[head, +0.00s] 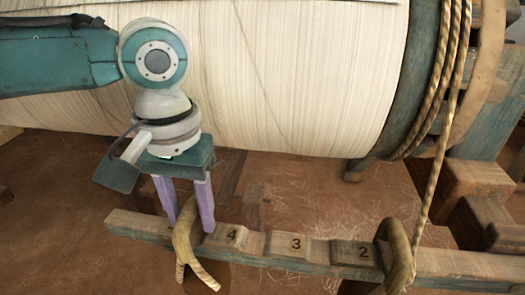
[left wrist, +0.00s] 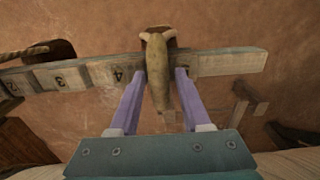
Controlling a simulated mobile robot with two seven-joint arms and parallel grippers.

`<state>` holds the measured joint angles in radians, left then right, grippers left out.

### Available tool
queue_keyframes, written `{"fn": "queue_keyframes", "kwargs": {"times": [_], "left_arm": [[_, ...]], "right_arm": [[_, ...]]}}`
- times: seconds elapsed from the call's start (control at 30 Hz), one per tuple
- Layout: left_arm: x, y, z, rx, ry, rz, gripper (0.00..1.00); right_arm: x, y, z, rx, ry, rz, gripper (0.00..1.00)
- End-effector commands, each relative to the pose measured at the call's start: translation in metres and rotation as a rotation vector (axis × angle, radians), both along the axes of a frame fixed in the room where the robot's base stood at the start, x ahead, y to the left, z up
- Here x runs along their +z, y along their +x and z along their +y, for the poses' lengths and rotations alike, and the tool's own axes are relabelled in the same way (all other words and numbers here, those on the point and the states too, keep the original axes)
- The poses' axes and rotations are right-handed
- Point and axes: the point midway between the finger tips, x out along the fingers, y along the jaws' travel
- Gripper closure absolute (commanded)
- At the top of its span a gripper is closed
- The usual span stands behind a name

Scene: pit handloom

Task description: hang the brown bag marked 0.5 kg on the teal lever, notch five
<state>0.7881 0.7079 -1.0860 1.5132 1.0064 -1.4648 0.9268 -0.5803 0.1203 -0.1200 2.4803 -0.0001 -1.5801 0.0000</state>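The lever (head: 270,246) is a long wooden bar with worn teal paint and notches marked 4, 3 and 2. It also shows in the left wrist view (left wrist: 225,62). A tan loop (head: 183,240) lies over the lever just left of the 4, where no number shows. A brown bag (head: 208,278) hangs under it, mostly hidden by the lever; its mark is not visible. My left gripper (head: 190,225) points down with its purple fingers apart, one on each side of the loop (left wrist: 160,80). Small gaps show beside the loop in the left wrist view. My right gripper is out of view.
Another tan loop (head: 395,250) sits on the lever right of the 2. A striped rope (head: 437,150) runs up from there to the teal-ended roller. The wide roller of pale warp threads (head: 290,70) stands behind my arm. Wooden blocks (head: 475,185) stand at the right.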

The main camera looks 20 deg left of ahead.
Motion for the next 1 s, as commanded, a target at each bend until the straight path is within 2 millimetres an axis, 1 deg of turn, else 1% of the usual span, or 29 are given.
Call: {"fn": "queue_keyframes", "kwargs": {"times": [0.03, 0.1, 0.13, 0.33, 0.43, 0.57, 0.7, 0.8, 0.9, 1.0], "left_arm": [[0.000, 0.000, 0.000, 0.000, 0.000, 0.000, 0.46], [0.000, 0.000, 0.000, 0.000, 0.000, 0.000, 0.38], [0.000, 0.000, 0.000, 0.000, 0.000, 0.000, 0.37], [0.000, -0.001, 0.000, 0.000, 0.001, 0.002, 0.37], [0.006, 0.000, 0.000, 0.000, 0.000, 0.002, 0.37], [0.028, 0.000, 0.000, -0.001, -0.001, -0.001, 0.37], [0.059, 0.000, 0.000, 0.000, -0.002, -0.001, 0.37], [0.077, 0.000, 0.000, 0.000, -0.002, 0.000, 0.37], [0.091, 0.000, 0.000, 0.000, -0.001, -0.001, 0.37], [0.098, 0.000, 0.000, 0.000, 0.000, 0.000, 0.37]], "right_arm": [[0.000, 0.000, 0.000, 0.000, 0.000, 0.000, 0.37], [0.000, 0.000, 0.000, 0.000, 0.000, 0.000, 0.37], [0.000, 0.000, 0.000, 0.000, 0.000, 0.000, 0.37], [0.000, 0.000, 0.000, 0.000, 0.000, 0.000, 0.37], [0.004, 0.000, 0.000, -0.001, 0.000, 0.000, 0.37], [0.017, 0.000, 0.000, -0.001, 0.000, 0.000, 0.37], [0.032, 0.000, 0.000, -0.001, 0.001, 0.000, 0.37], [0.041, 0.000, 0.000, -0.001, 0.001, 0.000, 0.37], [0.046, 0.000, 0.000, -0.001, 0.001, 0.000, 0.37], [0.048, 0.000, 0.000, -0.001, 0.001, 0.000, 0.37]]}}
